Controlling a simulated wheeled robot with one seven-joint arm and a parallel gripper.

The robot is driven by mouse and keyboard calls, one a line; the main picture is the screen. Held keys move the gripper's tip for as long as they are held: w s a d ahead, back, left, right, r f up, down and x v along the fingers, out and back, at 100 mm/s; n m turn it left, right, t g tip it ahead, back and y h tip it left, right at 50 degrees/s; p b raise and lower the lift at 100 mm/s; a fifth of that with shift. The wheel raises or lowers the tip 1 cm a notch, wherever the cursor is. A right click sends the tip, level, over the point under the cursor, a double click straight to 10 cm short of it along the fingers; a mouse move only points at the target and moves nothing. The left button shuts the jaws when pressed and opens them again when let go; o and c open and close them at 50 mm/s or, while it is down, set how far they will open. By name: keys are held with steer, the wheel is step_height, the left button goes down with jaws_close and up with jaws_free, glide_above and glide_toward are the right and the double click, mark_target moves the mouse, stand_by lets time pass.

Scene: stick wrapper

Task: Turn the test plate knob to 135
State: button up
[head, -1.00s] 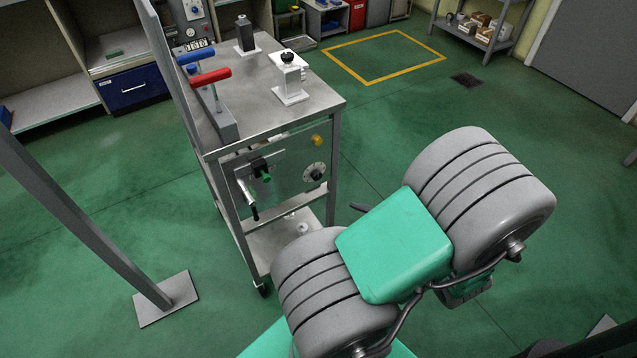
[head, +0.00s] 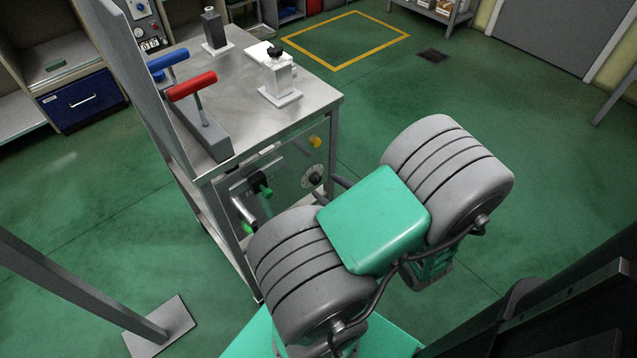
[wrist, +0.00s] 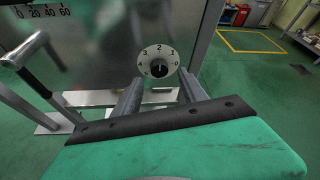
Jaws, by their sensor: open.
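A round pale dial with a black knob (wrist: 159,69) sits on the front plate (wrist: 110,50) of a metal cart. Its face reads 3, 2, 1, 0 around the knob. I see no 135 mark on it. The dial also shows in the head view (head: 313,175), low on the cart's front. My gripper (wrist: 160,77) is open, with its two grey fingers apart below and either side of the dial. Nothing is between the fingers. I cannot tell whether they touch the plate. In the head view my green and grey arm hides most of the gripper.
A grey lever handle (wrist: 22,50) juts out left of the dial, and a scale marked 0 20 40 60 (wrist: 44,12) is at upper left. Red (head: 192,86) and blue (head: 168,60) handles stand on the cart top. Green floor is open to the right.

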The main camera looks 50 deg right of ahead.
mark_target(318, 181)
steer(key=x, duration=0.4)
steer(key=shift+b, duration=0.35)
steer(key=shift+a, duration=0.1)
jaws_close()
